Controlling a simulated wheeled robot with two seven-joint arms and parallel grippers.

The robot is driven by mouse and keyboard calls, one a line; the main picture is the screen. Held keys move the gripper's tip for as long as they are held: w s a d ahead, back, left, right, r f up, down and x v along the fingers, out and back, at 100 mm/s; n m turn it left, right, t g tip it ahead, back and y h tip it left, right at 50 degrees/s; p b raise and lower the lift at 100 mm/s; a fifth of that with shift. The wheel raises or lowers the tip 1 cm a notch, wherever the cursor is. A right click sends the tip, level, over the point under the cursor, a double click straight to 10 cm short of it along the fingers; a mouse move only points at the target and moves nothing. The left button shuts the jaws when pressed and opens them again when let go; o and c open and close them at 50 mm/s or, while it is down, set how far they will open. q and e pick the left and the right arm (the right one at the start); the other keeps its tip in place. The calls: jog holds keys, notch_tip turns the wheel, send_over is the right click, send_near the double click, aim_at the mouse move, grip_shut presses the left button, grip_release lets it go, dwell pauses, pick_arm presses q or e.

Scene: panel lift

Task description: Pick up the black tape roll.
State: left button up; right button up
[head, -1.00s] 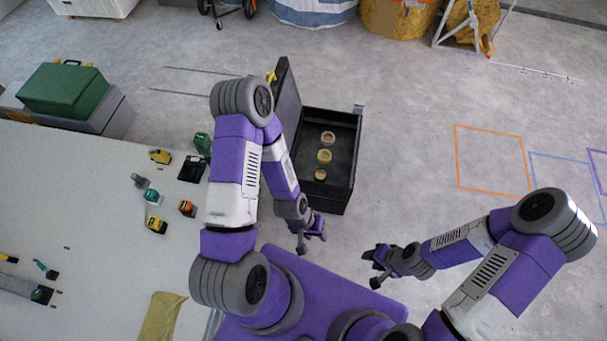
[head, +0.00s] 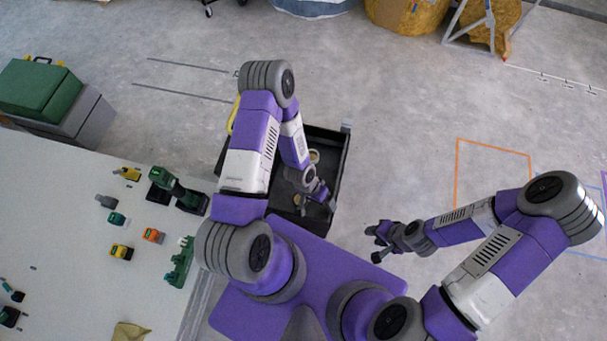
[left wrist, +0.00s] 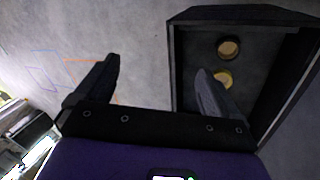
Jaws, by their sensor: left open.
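The black tape roll (left wrist: 229,47), dark-rimmed with a tan core, lies in the open black box (left wrist: 176,75) in the left wrist view. In the head view the roll (head: 299,199) shows near the front of the box (head: 342,165), beside my left gripper (head: 321,196). In the left wrist view my left gripper (left wrist: 155,72) is open and empty. One finger overlaps the box's interior; the other is outside its outline. The roll is beyond the fingertips, untouched. My right gripper (head: 380,244) is open and empty, right of the box.
A yellow roll (left wrist: 222,79) sits beside the black one, partly behind a finger. A pale roll (head: 314,156) lies farther back in the box. A light table (head: 70,230) with several tools is at left.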

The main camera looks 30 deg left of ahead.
pick_arm(q)
jog(key=w+a+f+m, duration=0.1)
jog(key=a+f+m, duration=0.1)
jog(key=f, duration=0.3)
jog(key=w+a+f+m+y+b, duration=0.1)
jog(key=a+f+m, duration=0.1)
jog(key=f, duration=0.3)
jog(key=w+a+f+m, duration=0.1)
jog(key=a+f+m, duration=0.1)
jog(key=f, duration=0.3)
jog(key=shift+m+g+y, duration=0.3)
jog(key=shift+m+y, duration=0.1)
jog(key=shift+m, duration=0.4)
jog(key=w+a+f+m+b, duration=0.1)
jog(key=f+m, duration=0.1)
jog(key=f, duration=0.1)
jog(key=a+f+m+y+b, duration=0.1)
jog(key=a+f+m, duration=0.1)
jog(key=f, duration=0.2)
jog(key=w+a+f+m+y+b, duration=0.1)
jog(key=a+f+m+b, duration=0.1)
jog(key=f+m, duration=0.1)
jog(key=shift+w+a+f, duration=0.15)
jog(key=shift+w+f, duration=0.15)
jog(key=shift+f, duration=0.4)
jog(key=f+b, duration=0.5)
jog(key=shift+w, duration=0.2)
jog(key=c, duration=1)
